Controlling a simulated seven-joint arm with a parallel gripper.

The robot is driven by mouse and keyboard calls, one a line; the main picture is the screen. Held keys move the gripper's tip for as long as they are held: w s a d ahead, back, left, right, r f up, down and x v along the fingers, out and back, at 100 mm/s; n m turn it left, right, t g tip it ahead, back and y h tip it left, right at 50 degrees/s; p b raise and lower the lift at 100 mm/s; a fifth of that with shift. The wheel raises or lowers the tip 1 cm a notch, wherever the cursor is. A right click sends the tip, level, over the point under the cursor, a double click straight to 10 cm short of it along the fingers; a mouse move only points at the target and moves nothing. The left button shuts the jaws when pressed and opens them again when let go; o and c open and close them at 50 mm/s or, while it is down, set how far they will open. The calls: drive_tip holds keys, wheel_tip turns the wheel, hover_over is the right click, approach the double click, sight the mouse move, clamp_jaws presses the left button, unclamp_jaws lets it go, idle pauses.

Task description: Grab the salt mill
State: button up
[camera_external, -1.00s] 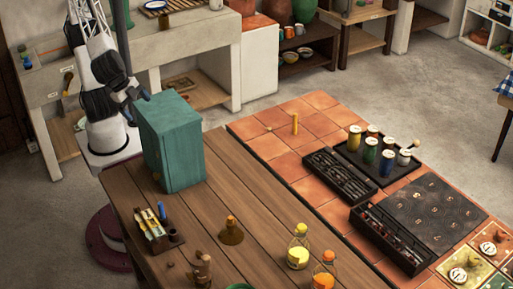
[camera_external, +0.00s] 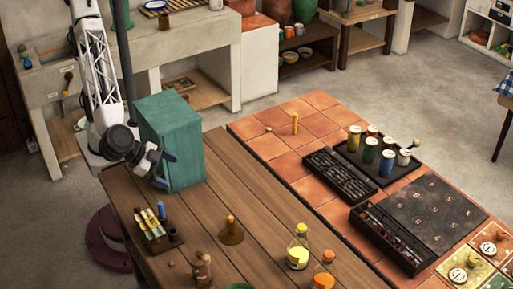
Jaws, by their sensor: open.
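I cannot tell for sure which thing is the salt mill. A small brown turned piece with a knob (camera_external: 202,270) stands near the front edge of the wooden table and may be it. A brown cone-shaped piece with an orange top (camera_external: 231,232) stands a little behind it, to the right. My gripper (camera_external: 168,168) is open and appears empty. It is beside the front left of the teal cabinet, above the table's left part, well apart from both brown pieces. Whether it touches the cabinet is hard to tell.
The teal cabinet (camera_external: 183,145) stands on the wooden table (camera_external: 255,200). A dark holder (camera_external: 166,242) with small tubes sits at the left edge. Two yellow and orange bottles (camera_external: 298,250) stand at the front right. The table's middle is clear.

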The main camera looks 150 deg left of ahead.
sight(198, 252)
drive_tip(key=w+d+f+t, duration=0.1)
drive_tip(key=w+d+f, duration=0.1)
drive_tip(key=w+f, duration=0.2)
drive_tip(key=w+d+f+n+t, duration=0.1)
drive_tip(key=w+d+f, duration=0.2)
drive_tip(key=w, duration=0.4)
drive_tip(key=w+d+f+t, duration=0.2)
drive_tip(key=w+f, duration=0.3)
drive_tip(key=w, duration=0.1)
drive_tip(key=shift+w+d+y, duration=0.3)
drive_tip(key=shift+w+d, duration=0.05)
drive_tip(key=shift+f, duration=0.1)
drive_tip(key=shift+x, duration=1.3)
drive_tip(key=shift+w+a, duration=0.1)
drive_tip(key=shift+x, duration=2.5)
drive_tip(key=shift+w, duration=0.15)
drive_tip(key=shift+c, duration=0.2)
drive_tip(key=c, duration=1.6)
